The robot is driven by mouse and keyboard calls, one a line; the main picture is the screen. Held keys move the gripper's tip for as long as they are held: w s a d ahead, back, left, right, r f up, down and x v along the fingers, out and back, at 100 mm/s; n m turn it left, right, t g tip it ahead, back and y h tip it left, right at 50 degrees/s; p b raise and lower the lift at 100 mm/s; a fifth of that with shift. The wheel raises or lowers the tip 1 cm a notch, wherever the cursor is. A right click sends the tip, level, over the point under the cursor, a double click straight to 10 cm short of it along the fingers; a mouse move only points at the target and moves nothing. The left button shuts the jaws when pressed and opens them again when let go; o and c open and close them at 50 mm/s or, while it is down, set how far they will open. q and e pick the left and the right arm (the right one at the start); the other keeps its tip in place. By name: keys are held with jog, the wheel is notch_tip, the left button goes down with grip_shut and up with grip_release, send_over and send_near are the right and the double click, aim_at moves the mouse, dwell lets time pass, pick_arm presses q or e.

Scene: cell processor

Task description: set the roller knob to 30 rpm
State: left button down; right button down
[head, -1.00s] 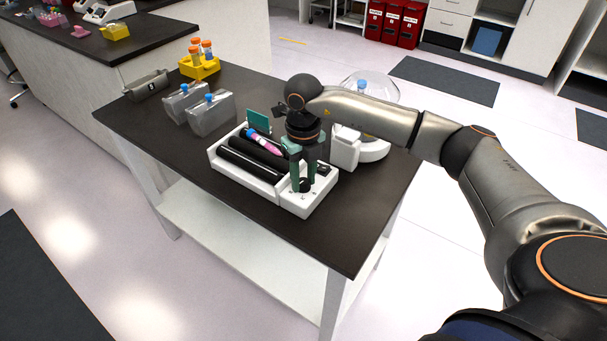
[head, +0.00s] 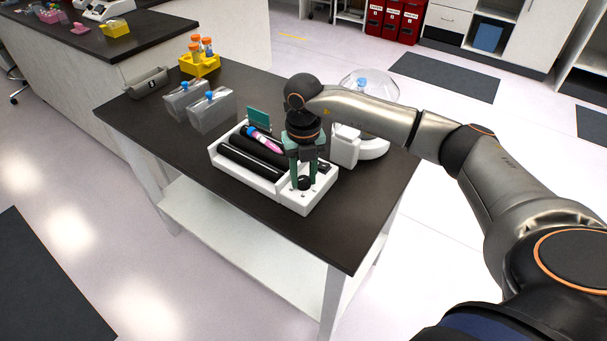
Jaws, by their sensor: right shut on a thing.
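The roller machine (head: 222,165), a white box with black rollers, stands on the dark bench. A tube with pink contents and a blue cap (head: 262,141) lies on its rollers. The roller knob (head: 304,183), small and black, sits on the control panel at the right end of the machine. My right gripper (head: 304,178) points down over that panel with its green fingers around the knob, shut on it. The fingers and wrist partly cover the knob and panel, and the dial marks are too small to read. My left gripper is not in view.
A white device with a clear dome (head: 372,148) stands close behind my right wrist. Two clear flasks with blue caps (head: 211,112), a yellow tube rack (head: 200,67) and a grey holder (head: 146,84) stand at the left. The bench front (head: 330,238) is clear.

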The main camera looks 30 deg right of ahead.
aim_at(303, 179)
jog(key=shift+w+r, duration=0.1)
jog(key=c, duration=0.8)
grip_release()
notch_tip(303, 179, up, 12)
jog(key=shift+r, duration=0.25)
